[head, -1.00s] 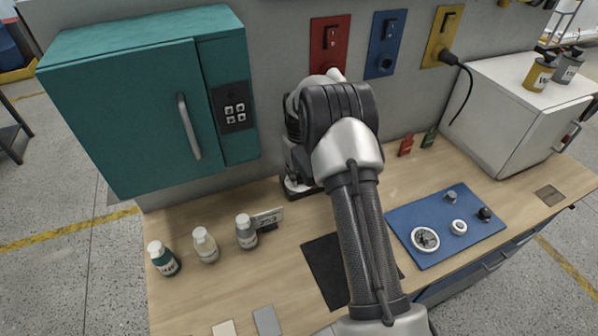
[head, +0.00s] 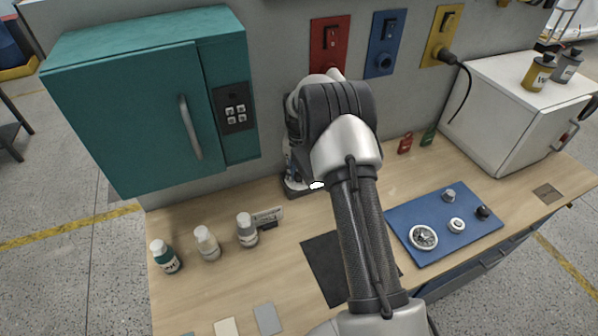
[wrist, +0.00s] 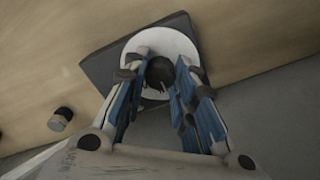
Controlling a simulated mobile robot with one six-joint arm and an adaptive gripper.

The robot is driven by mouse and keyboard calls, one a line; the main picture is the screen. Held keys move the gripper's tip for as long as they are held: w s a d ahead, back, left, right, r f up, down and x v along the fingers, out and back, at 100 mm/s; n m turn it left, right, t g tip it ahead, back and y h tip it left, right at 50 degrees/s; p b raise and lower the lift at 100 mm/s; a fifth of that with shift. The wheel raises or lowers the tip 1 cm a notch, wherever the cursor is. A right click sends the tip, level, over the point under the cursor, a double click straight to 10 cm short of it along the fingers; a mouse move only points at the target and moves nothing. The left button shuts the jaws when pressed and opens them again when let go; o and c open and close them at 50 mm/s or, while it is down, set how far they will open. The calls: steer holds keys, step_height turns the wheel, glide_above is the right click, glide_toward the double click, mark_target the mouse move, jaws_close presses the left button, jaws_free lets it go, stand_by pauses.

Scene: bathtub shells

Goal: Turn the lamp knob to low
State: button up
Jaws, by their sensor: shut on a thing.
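In the wrist view, a small dark round knob (wrist: 160,71) sits on a white disc (wrist: 177,45) above a dark square base (wrist: 100,68). My gripper (wrist: 160,64) has its blue-lined fingers on either side of the knob and is shut on it. The knob's marking and setting cannot be read. In the head view, only the dark edge of the base (head: 294,192) shows on the bench near the wall. My arm hides the knob, most of the gripper and the rest of the lamp.
A teal cabinet (head: 125,110) hangs left of my arm. Several bottles stand at the bench's left, by a small sign (head: 267,216). A blue mat (head: 410,238) with small round parts lies right. A white box (head: 500,110) stands at the back right.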

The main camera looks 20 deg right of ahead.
stand_by(0.4)
steer(key=o, duration=1.1)
step_height(320, 180, up, 12)
steer(key=shift+r, duration=0.1)
